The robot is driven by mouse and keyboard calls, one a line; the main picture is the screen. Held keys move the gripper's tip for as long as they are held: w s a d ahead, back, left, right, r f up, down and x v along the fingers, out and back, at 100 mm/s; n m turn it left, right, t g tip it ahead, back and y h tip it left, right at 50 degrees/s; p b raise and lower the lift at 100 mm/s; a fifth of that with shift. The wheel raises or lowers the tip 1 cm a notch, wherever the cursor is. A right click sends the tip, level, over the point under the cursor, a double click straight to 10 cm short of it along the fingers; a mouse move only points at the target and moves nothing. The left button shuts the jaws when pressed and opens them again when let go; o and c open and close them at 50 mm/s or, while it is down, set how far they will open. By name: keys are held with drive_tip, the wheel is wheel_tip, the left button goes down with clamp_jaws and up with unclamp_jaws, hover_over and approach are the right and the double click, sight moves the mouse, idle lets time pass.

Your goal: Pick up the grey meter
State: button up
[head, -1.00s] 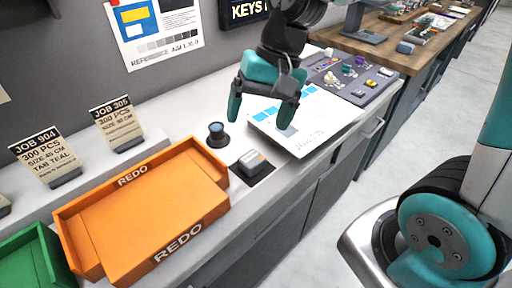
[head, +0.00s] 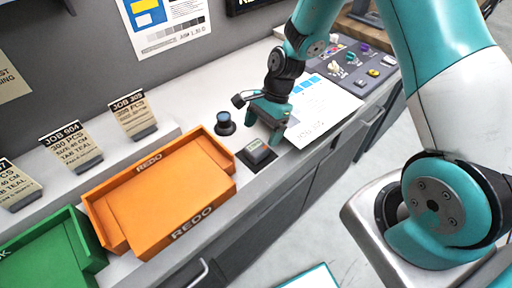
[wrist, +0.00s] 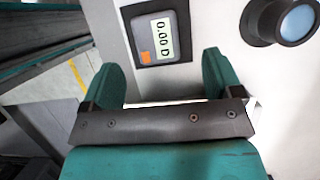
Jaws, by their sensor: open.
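The grey meter (head: 257,152) sits on a dark pad on the light counter, to the right of the orange tray. In the wrist view the meter (wrist: 158,35) shows its display and an orange button. My gripper (head: 263,128) is open and empty, close to the meter at its far side in the head view. In the wrist view my gripper (wrist: 162,65) has its two fingers apart, with the meter ahead of the gap between them. The fingers do not visibly touch the meter, and their height above the counter is hard to tell.
A black round loupe with a blue lens (head: 224,123) stands left of my gripper. The orange REDO tray (head: 190,222) and a green tray (head: 60,244) lie further left. The counter's front edge is near the meter.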

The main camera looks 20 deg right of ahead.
sight(257, 147)
drive_tip(key=x, duration=0.1)
drive_tip(key=p+x, duration=0.1)
drive_tip(key=x, duration=0.1)
drive_tip(key=p+x, duration=0.1)
drive_tip(key=x, duration=0.1)
drive_tip(key=shift+s+f, duration=0.1)
drive_tip(key=shift+s, duration=0.2)
drive_tip(key=shift+a+f, duration=0.2)
drive_tip(key=shift+f, duration=0.25)
drive_tip(key=c, duration=1.1)
drive_tip(key=shift+o, duration=0.2)
drive_tip(key=shift+r, duration=0.1)
